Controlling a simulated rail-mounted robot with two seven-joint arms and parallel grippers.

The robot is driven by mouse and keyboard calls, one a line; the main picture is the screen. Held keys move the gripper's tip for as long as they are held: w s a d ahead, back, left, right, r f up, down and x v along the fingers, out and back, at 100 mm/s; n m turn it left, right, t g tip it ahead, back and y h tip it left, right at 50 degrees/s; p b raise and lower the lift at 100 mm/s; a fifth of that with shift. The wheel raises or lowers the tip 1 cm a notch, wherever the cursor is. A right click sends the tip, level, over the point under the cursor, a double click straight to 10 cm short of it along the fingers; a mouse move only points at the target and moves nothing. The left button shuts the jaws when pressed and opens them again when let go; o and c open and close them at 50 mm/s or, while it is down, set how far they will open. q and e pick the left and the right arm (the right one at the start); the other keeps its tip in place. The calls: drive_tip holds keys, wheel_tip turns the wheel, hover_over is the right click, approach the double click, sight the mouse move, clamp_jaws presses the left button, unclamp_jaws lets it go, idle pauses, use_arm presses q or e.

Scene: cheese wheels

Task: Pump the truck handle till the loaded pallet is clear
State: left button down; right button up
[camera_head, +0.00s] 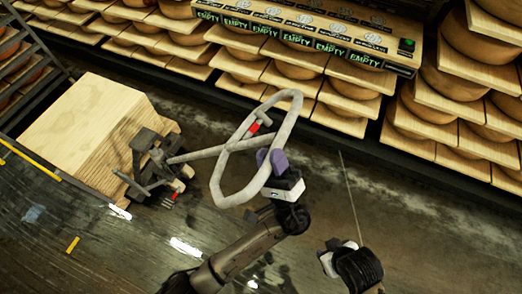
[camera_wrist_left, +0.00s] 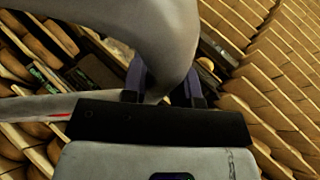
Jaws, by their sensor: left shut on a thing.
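The pallet truck (camera_head: 158,165) stands at the left, with its grey looped handle (camera_head: 218,178) reaching right over the aisle. My left gripper (camera_head: 270,161), with purple fingers, is shut on the right side of that loop. In the left wrist view the grey handle (camera_wrist_left: 165,45) passes between the two fingers (camera_wrist_left: 163,85). The pale wooden load (camera_head: 85,125) sits at the truck's far side. The pallet under it is mostly hidden, so I cannot tell its clearance from the floor. My right gripper (camera_head: 342,260) shows only in part at the bottom, and its fingers are unclear.
Shelves of cheese wheels on boards (camera_head: 340,95) line the back and right. A long box with "EMPTY" labels (camera_head: 310,32) runs along the top. A dark rack (camera_head: 25,75) stands at the far left. The dark wet-looking floor (camera_head: 110,255) is open in front, with yellow markings.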

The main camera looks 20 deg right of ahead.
use_arm(q)
drive_tip(key=shift+d+f, duration=0.15)
drive_tip(key=shift+f, duration=0.05)
use_arm(e)
drive_tip(key=shift+d+f, duration=0.1)
drive_tip(key=shift+d, duration=0.05)
